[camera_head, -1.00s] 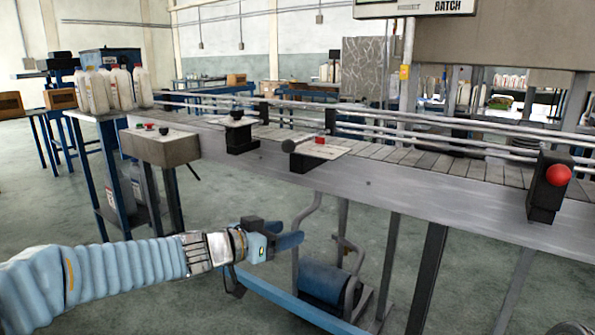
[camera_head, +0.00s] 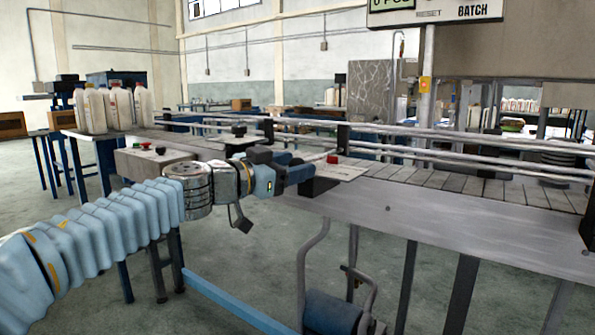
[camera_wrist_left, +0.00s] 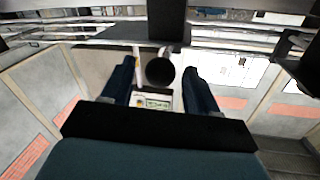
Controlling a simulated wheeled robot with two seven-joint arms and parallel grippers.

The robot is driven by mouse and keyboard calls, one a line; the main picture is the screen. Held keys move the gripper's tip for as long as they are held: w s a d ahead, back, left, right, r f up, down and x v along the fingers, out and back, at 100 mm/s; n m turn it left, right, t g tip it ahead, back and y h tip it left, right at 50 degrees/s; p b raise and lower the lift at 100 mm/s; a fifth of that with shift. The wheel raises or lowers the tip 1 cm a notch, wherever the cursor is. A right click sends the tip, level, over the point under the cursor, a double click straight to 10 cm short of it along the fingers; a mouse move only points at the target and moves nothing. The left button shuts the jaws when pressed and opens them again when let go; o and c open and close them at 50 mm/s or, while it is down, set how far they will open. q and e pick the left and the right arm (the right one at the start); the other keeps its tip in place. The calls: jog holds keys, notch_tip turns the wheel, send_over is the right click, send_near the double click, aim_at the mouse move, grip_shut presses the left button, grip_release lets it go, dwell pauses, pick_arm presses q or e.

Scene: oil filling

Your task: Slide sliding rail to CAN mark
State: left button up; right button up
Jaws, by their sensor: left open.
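My left gripper (camera_head: 300,168) is open at the front edge of the conveyor, beside a pale plate (camera_head: 345,173) with a red piece (camera_head: 333,159) on it. In the left wrist view its two fingers stand apart with a round black knob (camera_wrist_left: 159,71) between them. I cannot tell whether they touch it. The gripper hides the knob in the head view. Another pale plate with a black piece (camera_head: 238,131) sits farther left on the conveyor. I cannot make out a CAN mark. My right gripper is not in view.
The conveyor (camera_head: 430,219) runs across the view with metal guide rails (camera_head: 400,148) behind. A control box (camera_head: 150,160) with red and green buttons stands left, close behind my left arm. White bottles (camera_head: 95,110) stand on a blue-legged table. A blue roller (camera_head: 335,312) is below.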

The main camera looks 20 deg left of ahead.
pick_arm(q)
jog(key=shift+x, duration=0.85)
grip_shut()
